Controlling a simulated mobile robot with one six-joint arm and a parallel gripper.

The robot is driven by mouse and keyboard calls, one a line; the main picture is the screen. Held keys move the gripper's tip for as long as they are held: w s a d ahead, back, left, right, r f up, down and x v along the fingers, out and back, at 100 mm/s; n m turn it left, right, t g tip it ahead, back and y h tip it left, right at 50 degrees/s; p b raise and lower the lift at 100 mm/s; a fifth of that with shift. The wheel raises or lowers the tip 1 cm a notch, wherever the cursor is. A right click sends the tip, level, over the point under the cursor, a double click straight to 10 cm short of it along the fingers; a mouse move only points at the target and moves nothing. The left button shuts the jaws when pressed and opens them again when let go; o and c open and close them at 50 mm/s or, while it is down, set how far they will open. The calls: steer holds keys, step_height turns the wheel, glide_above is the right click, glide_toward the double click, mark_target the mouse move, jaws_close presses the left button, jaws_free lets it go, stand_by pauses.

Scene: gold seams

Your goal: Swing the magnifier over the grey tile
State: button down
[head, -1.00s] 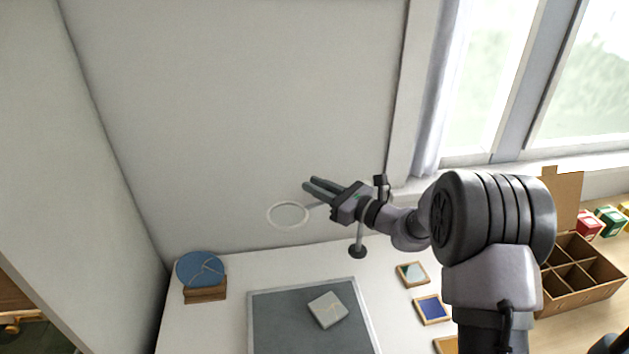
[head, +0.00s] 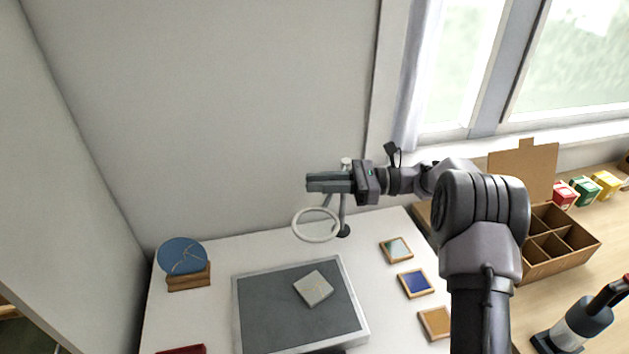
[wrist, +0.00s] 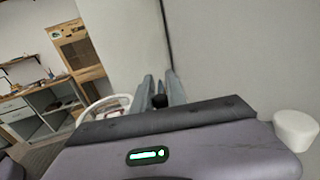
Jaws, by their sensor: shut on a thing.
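The magnifier (head: 316,238) is a pale ring on a thin arm from a grey post, which has a dark foot at the back of the white table. The ring also shows in the wrist view (wrist: 88,112), left of the fingers. My gripper (head: 310,182) is above the ring, fingers pointing left. In the wrist view my gripper (wrist: 160,82) is shut on a small dark part between its fingers, seemingly the magnifier's knob. The grey tile (head: 313,289), with a thin gold seam, lies on the dark mat (head: 262,315). In the head view the ring appears above and behind the tile.
A blue seamed disc (head: 182,256) stands on a wooden block at left. Small framed tiles (head: 416,283) line the right side. A divided cardboard box (head: 560,245) is further right. A wall is close behind.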

steer(key=shift+d, duration=0.1)
stand_by(0.3)
steer(key=c, duration=1.4)
jaws_free()
steer(key=d+p, duration=0.1)
steer(key=d, duration=0.4)
steer(key=d+p, duration=0.1)
steer(key=d, duration=0.5)
steer(key=w+d+p, duration=0.1)
steer(key=d, duration=0.5)
steer(key=shift+w+d+p, duration=0.1)
steer(key=shift+d+p, duration=0.1)
steer(key=shift+p, duration=0.15)
